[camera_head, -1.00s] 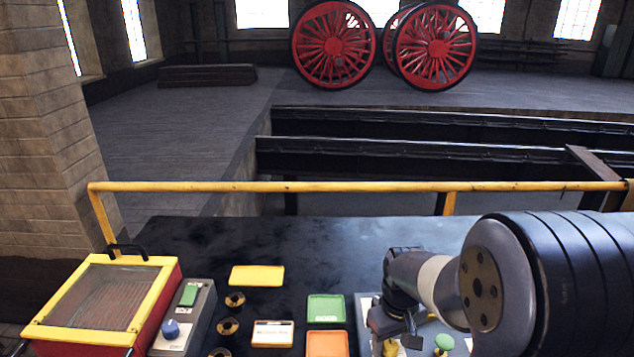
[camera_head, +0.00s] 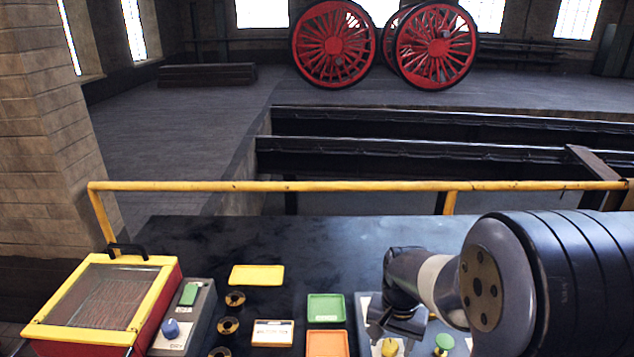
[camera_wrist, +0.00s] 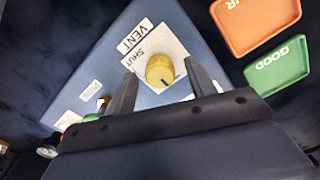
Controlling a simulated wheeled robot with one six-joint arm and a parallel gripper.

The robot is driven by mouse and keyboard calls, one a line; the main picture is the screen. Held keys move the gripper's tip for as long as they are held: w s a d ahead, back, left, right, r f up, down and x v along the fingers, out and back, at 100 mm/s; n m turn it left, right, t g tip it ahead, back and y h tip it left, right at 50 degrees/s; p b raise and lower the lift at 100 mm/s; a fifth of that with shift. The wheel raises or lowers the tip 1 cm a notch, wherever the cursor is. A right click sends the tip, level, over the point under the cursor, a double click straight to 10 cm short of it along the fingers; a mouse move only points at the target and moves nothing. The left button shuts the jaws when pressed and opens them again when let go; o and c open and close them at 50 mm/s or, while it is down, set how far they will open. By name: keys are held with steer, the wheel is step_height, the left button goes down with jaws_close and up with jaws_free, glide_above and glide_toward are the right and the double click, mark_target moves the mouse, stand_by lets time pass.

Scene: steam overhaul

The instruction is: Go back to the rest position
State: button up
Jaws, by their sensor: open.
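My gripper (camera_wrist: 165,90) is open, its two dark fingers apart in the wrist view. A yellow knob (camera_wrist: 161,70) on a white plate marked VENT and SHUT shows between and beyond the fingers; I cannot tell the exact gap. The knob sits on a blue-grey panel (camera_wrist: 95,68). In the head view my gripper (camera_head: 385,335) is low at the right, over the panel, with the yellow knob (camera_head: 389,347) just below it. Nothing is held. My arm hides part of the panel.
A green tray (camera_head: 326,308), orange tray (camera_head: 327,344) and yellow tray (camera_head: 257,275) lie on the dark bench (camera_head: 300,238). A green knob (camera_head: 444,342) stands to the right. A red-and-yellow box (camera_head: 105,295) and control box (camera_head: 185,315) are left. A yellow rail (camera_head: 350,187) runs behind.

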steer(key=m, duration=0.3)
steer(key=shift+m, duration=0.4)
steer(key=shift+r+m, duration=0.15)
steer(key=shift+m, duration=0.15)
steer(key=shift+r, duration=0.9)
